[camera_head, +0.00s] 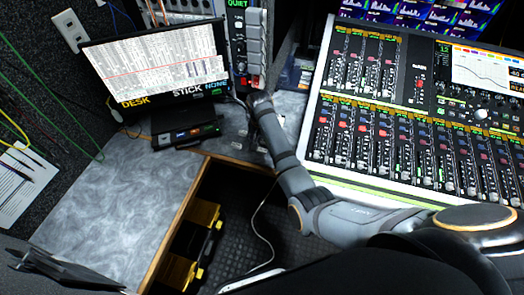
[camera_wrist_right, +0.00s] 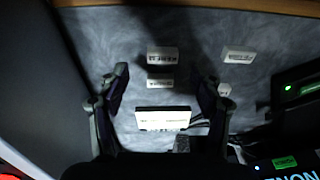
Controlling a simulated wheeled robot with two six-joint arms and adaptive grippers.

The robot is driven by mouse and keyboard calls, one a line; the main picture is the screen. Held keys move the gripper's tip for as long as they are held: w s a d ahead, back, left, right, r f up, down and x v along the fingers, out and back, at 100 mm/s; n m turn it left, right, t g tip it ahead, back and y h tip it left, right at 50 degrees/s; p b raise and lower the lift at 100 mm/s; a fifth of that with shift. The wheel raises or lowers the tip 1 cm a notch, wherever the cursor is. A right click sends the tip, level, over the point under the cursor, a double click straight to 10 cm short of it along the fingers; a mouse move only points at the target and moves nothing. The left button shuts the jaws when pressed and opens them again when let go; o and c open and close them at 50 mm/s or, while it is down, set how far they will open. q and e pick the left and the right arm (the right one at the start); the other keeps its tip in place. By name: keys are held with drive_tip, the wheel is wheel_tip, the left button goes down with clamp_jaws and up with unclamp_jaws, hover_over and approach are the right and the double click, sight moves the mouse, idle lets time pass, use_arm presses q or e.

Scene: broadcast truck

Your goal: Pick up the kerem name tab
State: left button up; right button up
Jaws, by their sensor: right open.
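In the right wrist view, several small white tabs lie on the grey counter. One tab (camera_wrist_right: 162,54) has dark lettering that seems to begin with "KE", but I cannot read it surely. A second tab (camera_wrist_right: 160,84) lies just below it, between my open fingers. My right gripper (camera_wrist_right: 165,79) is open and empty above the counter. It also shows in the head view (camera_head: 257,113), with its fingertips hard to make out. My left gripper (camera_head: 62,266) is at the lower left.
A larger white labelled block (camera_wrist_right: 162,118) lies nearer the gripper's base. The monitor (camera_head: 160,65) stands over a black box (camera_head: 186,134) left of my right gripper. The mixing console (camera_head: 410,150) is on the right. The wooden counter edge (camera_head: 172,232) borders an open footwell.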

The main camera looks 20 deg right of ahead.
sight(262, 150)
drive_tip(key=f, duration=0.3)
drive_tip(key=shift+w, duration=0.2)
drive_tip(key=shift+w+f, duration=0.1)
drive_tip(key=shift+f, duration=0.4)
use_arm(q)
drive_tip(key=shift+s+d+f, duration=0.1)
drive_tip(key=shift+s, duration=0.35)
drive_tip(key=shift+s+d+f, duration=0.1)
drive_tip(key=shift+s, duration=0.35)
use_arm(e)
drive_tip(key=shift+r, duration=0.1)
drive_tip(key=shift+c, duration=0.4)
drive_tip(key=c, duration=0.9)
drive_tip(key=shift+r, duration=0.1)
use_arm(q)
drive_tip(key=shift+w+a+r, duration=0.1)
drive_tip(key=shift+w+r, duration=0.05)
drive_tip(key=shift+r, duration=0.05)
use_arm(e)
wheel_tip(262, 150, up, 10)
drive_tip(key=shift+f, duration=0.1)
